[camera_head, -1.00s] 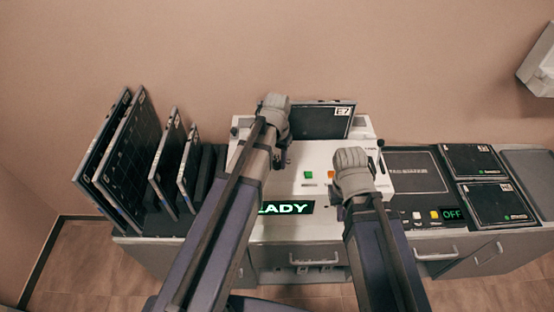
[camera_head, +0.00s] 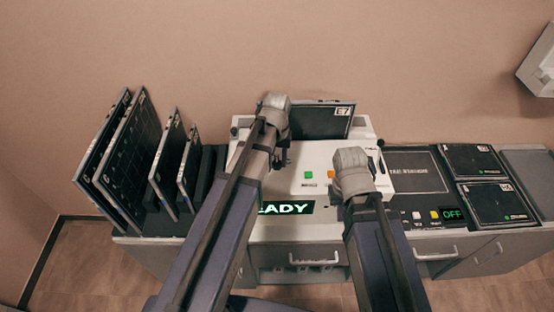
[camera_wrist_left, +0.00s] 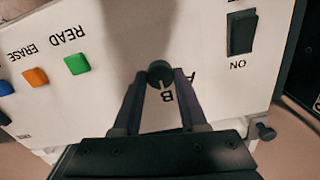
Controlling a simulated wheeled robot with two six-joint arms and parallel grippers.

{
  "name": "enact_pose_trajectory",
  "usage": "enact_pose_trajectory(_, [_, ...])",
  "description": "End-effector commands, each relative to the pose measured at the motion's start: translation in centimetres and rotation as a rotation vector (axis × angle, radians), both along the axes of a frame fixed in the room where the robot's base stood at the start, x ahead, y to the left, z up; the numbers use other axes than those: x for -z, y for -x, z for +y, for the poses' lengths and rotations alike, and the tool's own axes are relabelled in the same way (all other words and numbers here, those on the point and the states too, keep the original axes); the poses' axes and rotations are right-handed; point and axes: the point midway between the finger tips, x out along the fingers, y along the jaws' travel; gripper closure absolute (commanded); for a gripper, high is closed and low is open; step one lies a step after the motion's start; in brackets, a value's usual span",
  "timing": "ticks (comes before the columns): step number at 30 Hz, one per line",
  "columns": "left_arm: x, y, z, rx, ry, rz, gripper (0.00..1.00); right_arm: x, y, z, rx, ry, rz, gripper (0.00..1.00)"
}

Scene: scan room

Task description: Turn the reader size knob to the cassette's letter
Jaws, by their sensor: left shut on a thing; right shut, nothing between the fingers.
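The white reader (camera_head: 318,157) stands at the middle of the counter, with a dark cassette (camera_head: 318,122) upright at its back. The cassette's white label seems to read E7. In the left wrist view the black size knob (camera_wrist_left: 160,72) sits between my left fingertips, which are shut on it. The letters B and A are printed beside the knob, partly hidden by the fingers; I cannot read the knob's setting for sure. My left gripper (camera_head: 283,158) reaches down to the reader's left part. My right gripper (camera_head: 338,208) is shut and empty at the reader's front right.
A green READ button (camera_wrist_left: 77,64), an orange ERASE button (camera_wrist_left: 36,78) and a black ON switch (camera_wrist_left: 242,33) are on the panel. A green display (camera_head: 287,208) ends in ADY. Several cassettes (camera_head: 130,150) stand in a rack at left; two flat ones (camera_head: 475,160) lie at right.

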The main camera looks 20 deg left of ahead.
Motion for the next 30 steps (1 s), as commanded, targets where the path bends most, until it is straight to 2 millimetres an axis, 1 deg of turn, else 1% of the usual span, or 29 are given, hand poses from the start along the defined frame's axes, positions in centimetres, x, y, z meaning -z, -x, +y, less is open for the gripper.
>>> enact_pose_trajectory(4, [0.0,0.0,0.0,0.001,0.000,0.001,1.00,0.0,0.0,0.0,0.000,0.000,0.000,1.00])
enact_pose_trajectory(5, [0.0,0.0,0.0,0.001,0.000,0.001,0.56,0.0,0.0,0.0,0.000,0.000,0.000,1.00])
enact_pose_trajectory(12, [0.0,0.0,0.0,0.002,0.000,0.000,0.29,0.0,0.0,0.0,0.000,0.000,0.000,1.00])
enact_pose_trajectory(23, [-0.3,0.0,0.0,0.002,0.000,0.000,0.28,-0.3,0.0,0.0,0.000,0.000,0.000,1.00])
enact_pose_trajectory(26, [-0.8,0.0,0.0,0.002,0.000,0.000,0.28,-0.8,0.0,0.0,0.000,0.000,0.000,1.00])
enact_pose_trajectory(30, [-2.1,0.0,0.0,0.002,0.000,0.000,0.28,-2.2,0.0,0.0,-0.001,0.000,0.000,1.00])
